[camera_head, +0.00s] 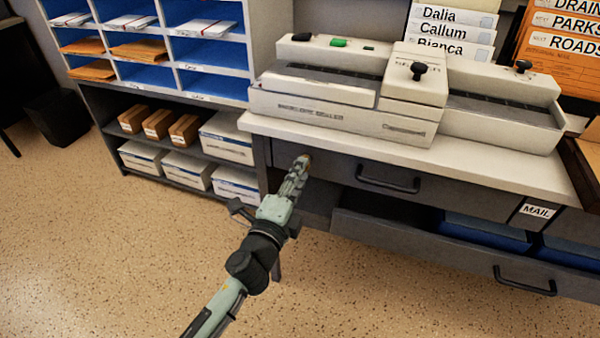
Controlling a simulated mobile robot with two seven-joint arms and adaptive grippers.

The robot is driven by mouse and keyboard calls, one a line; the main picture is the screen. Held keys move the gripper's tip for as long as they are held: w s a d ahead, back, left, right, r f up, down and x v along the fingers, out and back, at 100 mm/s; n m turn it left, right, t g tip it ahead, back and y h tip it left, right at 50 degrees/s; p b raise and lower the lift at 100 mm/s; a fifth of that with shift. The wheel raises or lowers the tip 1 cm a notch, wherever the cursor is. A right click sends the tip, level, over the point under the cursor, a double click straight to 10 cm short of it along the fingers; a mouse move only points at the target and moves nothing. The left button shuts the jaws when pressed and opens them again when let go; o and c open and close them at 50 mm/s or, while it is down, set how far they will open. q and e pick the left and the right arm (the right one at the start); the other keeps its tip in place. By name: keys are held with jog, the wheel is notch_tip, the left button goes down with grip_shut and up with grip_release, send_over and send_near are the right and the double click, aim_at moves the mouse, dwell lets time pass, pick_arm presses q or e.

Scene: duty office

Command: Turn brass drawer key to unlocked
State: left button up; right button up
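My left gripper (302,163) reaches up from the bottom of the view, its fingertips at the left end of the upper desk drawer's dark front (440,190). The fingers are seen nearly edge-on and look close together. A small brownish spot shows right at the fingertips, where the brass key may be. The key's shape and angle are hidden by the fingers, so I cannot tell whether they grip it or which way it is turned. The upper drawer looks closed, with a black handle (388,181). My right gripper is not in view.
A lower drawer (450,258) stands pulled out to the right, holding blue bins. A grey-white envelope sealer (330,115) sits on the desktop above. Shelves with boxes and a blue-backed pigeonhole unit (200,90) stand left. The speckled floor in front is clear.

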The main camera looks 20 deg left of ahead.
pick_arm(q)
jog(key=s, duration=0.7)
jog(key=shift+a, duration=0.15)
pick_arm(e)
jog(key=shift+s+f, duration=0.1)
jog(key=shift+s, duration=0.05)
pick_arm(q)
jog(key=s+a+f+n+g+y, duration=0.45)
jog(key=a+f+n+g, duration=0.25)
jog(key=a+f+n, duration=0.6)
jog(key=s+d+f+n+g+h, duration=0.2)
jog(key=s+d+f+n+g, duration=0.1)
jog(key=s+f+g, duration=0.5)
jog(key=s+f+n, duration=0.1)
jog(key=s+f, duration=0.2)
jog(key=s, duration=0.2)
jog(key=shift+f+p, duration=0.3)
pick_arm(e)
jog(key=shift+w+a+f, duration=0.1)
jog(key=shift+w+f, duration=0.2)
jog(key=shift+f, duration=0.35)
pick_arm(q)
jog(key=shift+h, duration=0.25)
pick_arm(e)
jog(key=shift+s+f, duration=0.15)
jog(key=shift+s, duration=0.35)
